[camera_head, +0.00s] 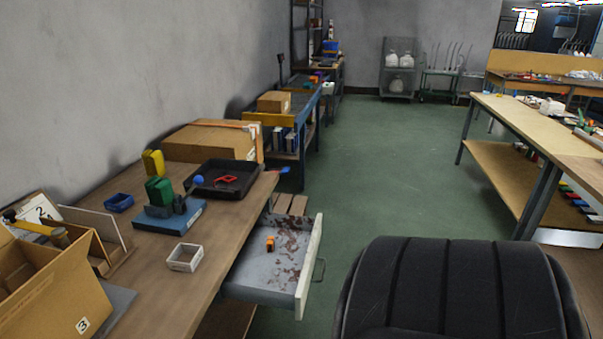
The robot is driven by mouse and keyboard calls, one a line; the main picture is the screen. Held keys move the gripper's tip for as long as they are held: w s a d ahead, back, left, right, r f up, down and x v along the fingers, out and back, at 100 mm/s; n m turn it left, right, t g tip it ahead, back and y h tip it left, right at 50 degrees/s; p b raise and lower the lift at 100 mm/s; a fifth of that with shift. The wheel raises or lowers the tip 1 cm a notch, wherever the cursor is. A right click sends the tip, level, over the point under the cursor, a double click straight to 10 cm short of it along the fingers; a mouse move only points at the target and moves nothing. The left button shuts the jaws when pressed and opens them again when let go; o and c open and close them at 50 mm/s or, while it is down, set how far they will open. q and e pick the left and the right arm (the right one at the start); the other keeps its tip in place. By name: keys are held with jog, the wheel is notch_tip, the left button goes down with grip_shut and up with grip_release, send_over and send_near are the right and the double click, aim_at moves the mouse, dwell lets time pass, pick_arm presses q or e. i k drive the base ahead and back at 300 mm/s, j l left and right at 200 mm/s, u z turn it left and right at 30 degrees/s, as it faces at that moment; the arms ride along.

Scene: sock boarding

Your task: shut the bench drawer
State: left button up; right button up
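The bench drawer (305,268) is pulled out from the right side of the wooden bench (147,272) on the left. Its front is white with a wire-like handle (319,270) on its outer face. Inside, a small orange object (270,243) lies on the grey drawer bottom beside reddish-brown bits (291,246). Neither of my grippers shows in the head view, so nothing is seen touching the drawer.
A black tray (222,192), a blue-based fixture (168,218), a white square frame (184,257) and cardboard boxes (212,139) stand on the bench. A black padded chair back (460,290) stands right of the drawer. Green floor (375,165) is clear beyond.

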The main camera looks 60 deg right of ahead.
aim_at(281, 279)
jog(key=z, duration=0.4)
jog(key=k+z, duration=0.1)
jog(key=z, duration=0.7)
jog(key=k+l+z, duration=0.1)
jog(key=z, duration=0.7)
jog(key=k+l, duration=0.05)
jog(key=l, duration=0.05)
